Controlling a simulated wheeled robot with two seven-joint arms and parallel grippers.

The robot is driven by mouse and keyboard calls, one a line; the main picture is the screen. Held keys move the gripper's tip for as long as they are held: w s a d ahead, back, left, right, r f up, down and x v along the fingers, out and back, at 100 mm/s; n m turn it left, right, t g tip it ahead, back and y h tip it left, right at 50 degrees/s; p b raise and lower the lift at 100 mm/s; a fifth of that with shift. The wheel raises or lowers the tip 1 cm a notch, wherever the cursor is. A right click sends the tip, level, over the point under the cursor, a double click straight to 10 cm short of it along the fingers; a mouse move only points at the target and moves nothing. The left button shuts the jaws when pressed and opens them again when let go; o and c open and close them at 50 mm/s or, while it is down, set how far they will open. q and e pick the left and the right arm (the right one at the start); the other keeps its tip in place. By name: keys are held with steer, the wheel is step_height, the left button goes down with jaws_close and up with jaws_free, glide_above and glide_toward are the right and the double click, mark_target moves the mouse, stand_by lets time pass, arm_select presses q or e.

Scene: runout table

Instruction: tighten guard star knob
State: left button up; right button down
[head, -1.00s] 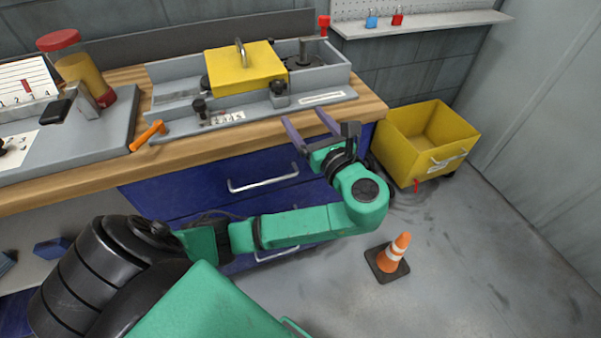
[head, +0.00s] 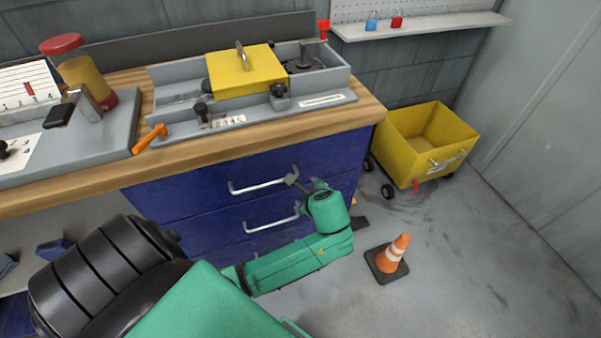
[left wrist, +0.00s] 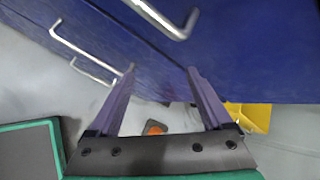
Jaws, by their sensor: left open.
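The yellow guard (head: 240,75) with an arched handle sits on the grey machine bed (head: 320,100) on the bench. A dark knob (head: 279,91) stands on a grey block at the guard's front right corner. Another dark knob (head: 201,109) stands at its front left; I cannot tell their exact shapes. My left gripper (left wrist: 161,72) is open and empty, its two purple fingers apart in the left wrist view. In the head view it is below the bench top, in front of the blue drawers and well below the knobs. My right gripper is not in view.
Drawer handles (head: 257,188) stick out close to my left gripper. An orange lever (head: 149,138) lies at the bench's front edge. A yellow wheeled bin (head: 400,150) and an orange cone (head: 393,252) stand on the floor at right.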

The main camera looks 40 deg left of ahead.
arm_select(q)
steer(key=s+d+f+n+g+h, duration=0.1)
steer(key=s+f+n+g+h, duration=0.1)
steer(key=f, duration=0.8)
steer(key=s+n+h, duration=0.1)
steer(key=s+n, duration=0.1)
steer(key=n, duration=0.1)
steer(key=shift+s+f, duration=0.25)
steer(key=shift+s, duration=0.15)
steer(key=shift+d, duration=0.1)
